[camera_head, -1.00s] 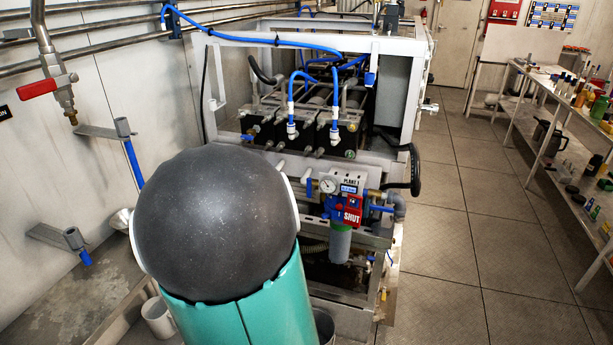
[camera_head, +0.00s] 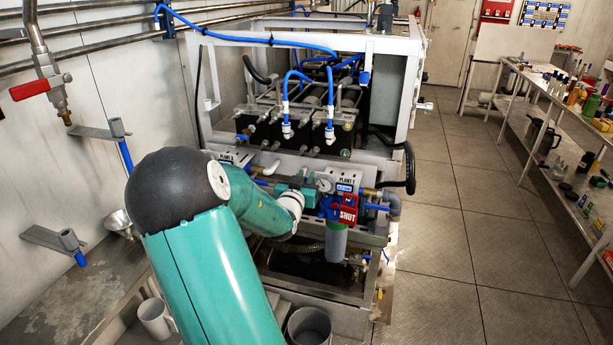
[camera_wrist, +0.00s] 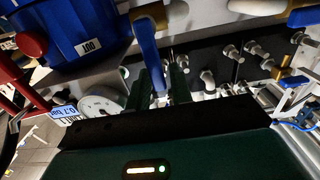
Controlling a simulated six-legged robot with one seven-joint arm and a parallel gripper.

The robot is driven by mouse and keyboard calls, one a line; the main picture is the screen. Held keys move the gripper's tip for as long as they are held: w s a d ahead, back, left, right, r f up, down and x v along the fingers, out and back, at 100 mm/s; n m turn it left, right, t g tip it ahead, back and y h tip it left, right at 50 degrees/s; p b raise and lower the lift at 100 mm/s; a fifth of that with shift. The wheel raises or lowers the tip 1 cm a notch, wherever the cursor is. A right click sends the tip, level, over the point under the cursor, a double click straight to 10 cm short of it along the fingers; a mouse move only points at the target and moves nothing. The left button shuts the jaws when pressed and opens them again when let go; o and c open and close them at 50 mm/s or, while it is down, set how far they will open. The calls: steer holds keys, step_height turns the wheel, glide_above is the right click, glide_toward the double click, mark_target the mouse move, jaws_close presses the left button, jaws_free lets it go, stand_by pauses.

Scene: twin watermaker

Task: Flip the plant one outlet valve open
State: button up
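The outlet valve's blue lever (camera_wrist: 150,50) shows in the wrist view beside the blue filter housing (camera_wrist: 75,30) with its OUT label. The lever runs down the picture between the two green fingers of my gripper (camera_wrist: 157,88). The fingers stand apart on either side of it, and I cannot tell if they touch it. In the head view my gripper (camera_head: 300,186) is at the plant one panel (camera_head: 347,180), left of the gauge (camera_head: 325,185), and hides the lever. A red SHUT sign (camera_head: 347,209) hangs on the filter unit.
A white frame (camera_head: 395,90) with pipes and blue hoses stands behind the panel. The tiled floor (camera_head: 460,240) to the right is clear, beside a shelf of bottles (camera_head: 560,110).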

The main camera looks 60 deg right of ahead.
steer(key=shift+w+d, duration=0.1)
steer(key=shift+d, duration=0.65)
